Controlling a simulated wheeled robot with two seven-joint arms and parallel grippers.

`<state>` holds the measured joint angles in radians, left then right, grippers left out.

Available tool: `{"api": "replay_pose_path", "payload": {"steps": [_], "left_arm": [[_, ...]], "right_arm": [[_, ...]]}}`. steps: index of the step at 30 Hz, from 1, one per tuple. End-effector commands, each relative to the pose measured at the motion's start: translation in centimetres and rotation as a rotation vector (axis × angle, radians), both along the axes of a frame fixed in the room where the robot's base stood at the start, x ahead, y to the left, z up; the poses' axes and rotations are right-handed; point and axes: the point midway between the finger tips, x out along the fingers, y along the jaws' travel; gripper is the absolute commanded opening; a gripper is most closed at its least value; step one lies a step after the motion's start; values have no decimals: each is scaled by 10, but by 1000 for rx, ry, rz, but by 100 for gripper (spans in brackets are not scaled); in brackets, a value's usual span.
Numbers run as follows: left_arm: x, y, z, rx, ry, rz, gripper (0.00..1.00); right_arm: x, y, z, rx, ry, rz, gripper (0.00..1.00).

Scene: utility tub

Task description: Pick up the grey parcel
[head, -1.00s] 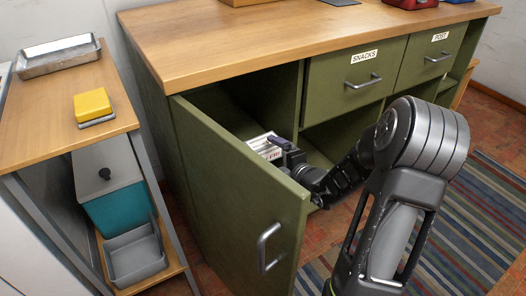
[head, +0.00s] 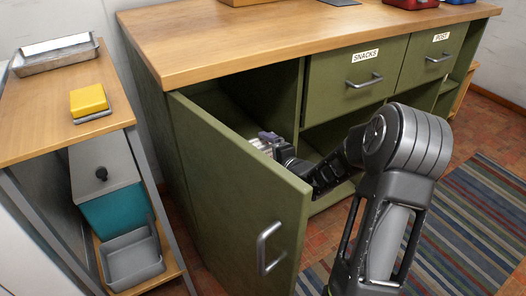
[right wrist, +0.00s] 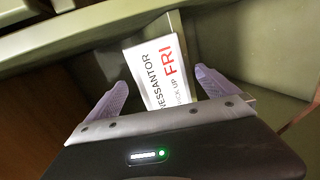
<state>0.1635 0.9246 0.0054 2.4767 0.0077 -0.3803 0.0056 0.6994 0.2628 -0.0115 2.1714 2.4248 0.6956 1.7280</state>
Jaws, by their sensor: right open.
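A parcel (right wrist: 158,72) with a white label shows in the right wrist view, lying inside the open cabinet. The label has black print and "FRI" in red; little of the parcel's own grey surface shows. In the head view only a small pale part of it (head: 260,144) shows above the door's edge. My right gripper (right wrist: 160,88) is open, its two purple fingers apart on either side of the label. In the head view the right gripper (head: 270,138) is inside the cabinet, partly hidden by the door. I cannot tell whether the fingers touch the parcel. My left gripper is out of view.
The green cabinet door (head: 235,190) stands open in front of the compartment. The SNACKS drawer (head: 350,78) and POST drawer (head: 430,55) are shut. A shelf unit at left holds a yellow block (head: 89,100), a teal tub (head: 115,210) and a grey tray (head: 133,262).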

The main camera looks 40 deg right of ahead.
Motion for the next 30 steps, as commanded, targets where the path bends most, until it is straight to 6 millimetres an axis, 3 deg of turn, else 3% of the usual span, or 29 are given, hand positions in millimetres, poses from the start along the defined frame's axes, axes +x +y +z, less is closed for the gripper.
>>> {"api": "replay_pose_path", "payload": {"steps": [10, 30], "left_arm": [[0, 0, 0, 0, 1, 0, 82], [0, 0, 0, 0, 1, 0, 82]], "right_arm": [[0, 0, 0, 0, 0, 0, 96], [0, 0, 0, 0, 0, 0, 41]]}}
